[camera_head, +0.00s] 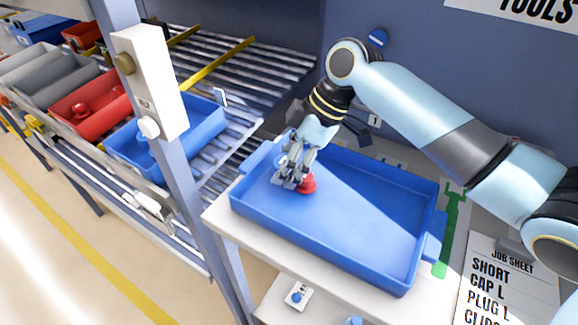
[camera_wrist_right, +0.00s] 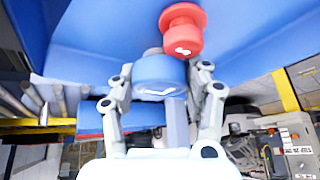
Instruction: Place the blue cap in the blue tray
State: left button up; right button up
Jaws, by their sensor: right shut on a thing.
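My right gripper (camera_head: 292,181) reaches down into the blue tray (camera_head: 345,225) at its left end. In the right wrist view its two fingers stand on either side of the blue cap (camera_wrist_right: 160,76), and it is shut on it. The head view does not show the blue cap clearly; the fingers cover it. I cannot tell whether the cap touches the tray floor. A red cap (camera_head: 308,184) is in the tray right beside the fingers, and it also shows just beyond the blue cap in the right wrist view (camera_wrist_right: 183,30). My left gripper is not in view.
The tray is on a pale bench (camera_head: 222,219), its right part empty. A job sheet (camera_head: 500,285) lies at the lower right. A rack post with a white box (camera_head: 150,85) stands left.

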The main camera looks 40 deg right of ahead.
jog(key=shift+s+f, duration=0.25)
jog(key=shift+f, duration=0.35)
jog(key=shift+c, duration=0.4)
jog(key=shift+f, duration=0.2)
jog(key=shift+c, duration=1.1)
jog(key=o, duration=1.4)
jog(key=shift+d, duration=0.1)
jog(key=shift+v, duration=6.1)
jog(key=shift+w, duration=0.2)
